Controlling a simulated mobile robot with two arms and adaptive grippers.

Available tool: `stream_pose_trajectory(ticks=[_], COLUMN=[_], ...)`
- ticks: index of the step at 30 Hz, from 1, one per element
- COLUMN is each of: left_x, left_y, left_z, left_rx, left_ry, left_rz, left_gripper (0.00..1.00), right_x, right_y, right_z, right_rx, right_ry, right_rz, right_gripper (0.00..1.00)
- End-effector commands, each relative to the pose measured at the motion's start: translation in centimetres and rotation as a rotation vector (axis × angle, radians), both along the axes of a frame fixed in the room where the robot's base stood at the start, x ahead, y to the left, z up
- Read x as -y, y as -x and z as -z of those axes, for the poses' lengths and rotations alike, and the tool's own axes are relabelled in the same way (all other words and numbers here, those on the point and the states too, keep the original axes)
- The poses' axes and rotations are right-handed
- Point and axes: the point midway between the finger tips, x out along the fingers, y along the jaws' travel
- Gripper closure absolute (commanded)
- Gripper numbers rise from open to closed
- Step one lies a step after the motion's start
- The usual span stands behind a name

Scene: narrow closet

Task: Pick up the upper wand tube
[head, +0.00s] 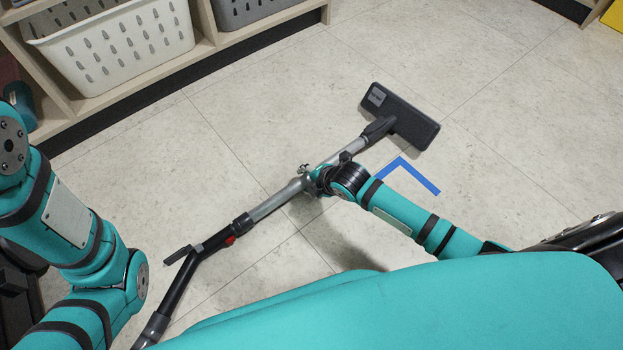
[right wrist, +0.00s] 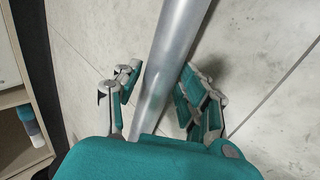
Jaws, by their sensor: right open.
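The vacuum wand lies diagonally across the tiled floor in the head view. Its silver upper tube (head: 268,205) runs from a black handle section (head: 182,275) with a red spot up to the middle joint. A lower silver tube (head: 345,152) leads on to a dark floor head (head: 400,116). My right gripper (head: 310,180) is at the tube's middle, partly hidden by its own wrist. In the right wrist view the silver tube (right wrist: 178,55) passes between the open fingers of my right gripper (right wrist: 158,85), with gaps visible. My left arm shows at left; its gripper is out of view.
A wooden shelf (head: 205,45) with a white basket (head: 115,45) and a grey basket (head: 250,8) stands at the top left. A blue tape corner (head: 410,172) marks the floor right of the wand. The floor at upper right is clear.

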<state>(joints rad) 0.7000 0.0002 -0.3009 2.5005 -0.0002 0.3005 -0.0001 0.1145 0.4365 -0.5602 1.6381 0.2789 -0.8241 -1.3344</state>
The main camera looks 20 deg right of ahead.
Motion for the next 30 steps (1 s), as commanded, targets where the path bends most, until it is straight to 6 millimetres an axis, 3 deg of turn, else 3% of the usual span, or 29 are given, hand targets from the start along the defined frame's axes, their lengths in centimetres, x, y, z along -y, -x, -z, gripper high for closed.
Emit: stream_pose_trajectory(ticks=[4, 13, 30], left_x=[0.0, 0.0, -0.01], left_y=[0.0, -0.01, -0.03], left_z=[-0.15, -0.15, -0.73], left_rx=[0.0, 0.0, -0.001], left_ry=[0.0, 0.0, 0.0], left_rz=[0.0, 0.0, -0.001], left_gripper=[1.0, 1.0, 1.0], right_x=[0.0, 0.01, -0.03], right_y=[0.0, 0.02, -0.15], right_z=[-0.17, -0.15, -0.85], right_rx=[0.001, 0.001, 0.007], right_ry=[0.0, 0.0, -0.004], right_rz=[0.0, 0.0, 0.002], right_gripper=[0.61, 1.0, 1.0])
